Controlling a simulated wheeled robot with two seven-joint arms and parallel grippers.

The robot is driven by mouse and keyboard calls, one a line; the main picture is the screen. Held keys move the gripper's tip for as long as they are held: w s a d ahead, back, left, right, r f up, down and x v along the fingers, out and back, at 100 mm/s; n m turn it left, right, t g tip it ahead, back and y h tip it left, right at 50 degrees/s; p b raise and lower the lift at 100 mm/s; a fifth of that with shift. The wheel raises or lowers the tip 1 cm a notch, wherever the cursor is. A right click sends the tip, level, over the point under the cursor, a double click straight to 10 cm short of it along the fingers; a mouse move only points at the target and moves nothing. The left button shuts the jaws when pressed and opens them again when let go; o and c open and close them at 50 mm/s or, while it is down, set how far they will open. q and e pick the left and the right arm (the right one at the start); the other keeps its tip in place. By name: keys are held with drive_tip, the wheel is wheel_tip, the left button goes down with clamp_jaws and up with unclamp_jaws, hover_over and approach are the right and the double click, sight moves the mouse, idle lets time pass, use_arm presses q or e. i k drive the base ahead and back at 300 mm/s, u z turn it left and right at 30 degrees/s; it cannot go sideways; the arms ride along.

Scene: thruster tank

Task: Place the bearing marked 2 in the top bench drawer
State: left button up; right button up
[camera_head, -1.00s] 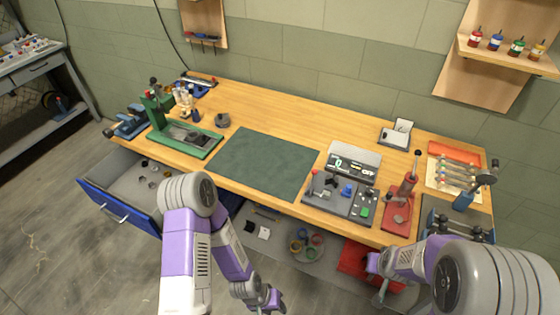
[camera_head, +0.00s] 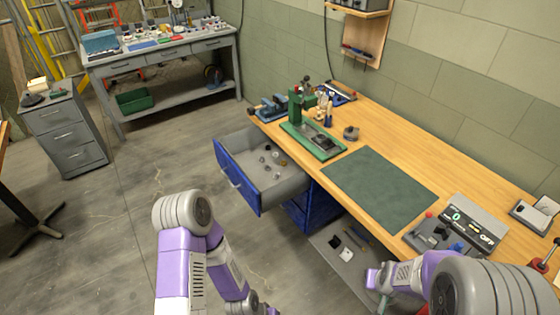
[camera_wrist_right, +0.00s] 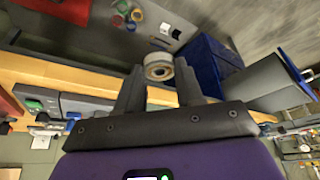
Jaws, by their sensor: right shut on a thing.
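My right gripper (camera_wrist_right: 158,78) is shut on a bearing (camera_wrist_right: 158,66), a round metal ring with a pale band and dark centre. It holds the bearing between its fingertips; no mark is readable. The top bench drawer (camera_head: 238,178) has a blue front with a light handle and stands pulled out at the bench's far left end. Several small round parts lie in it. In the right wrist view, the grey drawer side (camera_wrist_right: 268,82) shows to the right of the gripper. The left arm shows in the head view, but its gripper is cut off by the bottom edge.
The wooden bench top (camera_head: 400,125) carries a green press (camera_head: 315,138), a dark mat (camera_head: 378,188) and a control panel (camera_head: 440,235). A lower shelf (camera_head: 335,250) under the bench holds small items. The floor left of the drawer is clear.

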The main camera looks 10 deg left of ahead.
sight(278, 170)
drive_tip(key=u, duration=0.75)
drive_tip(key=i, duration=1.6)
drive_tip(key=u, duration=0.2)
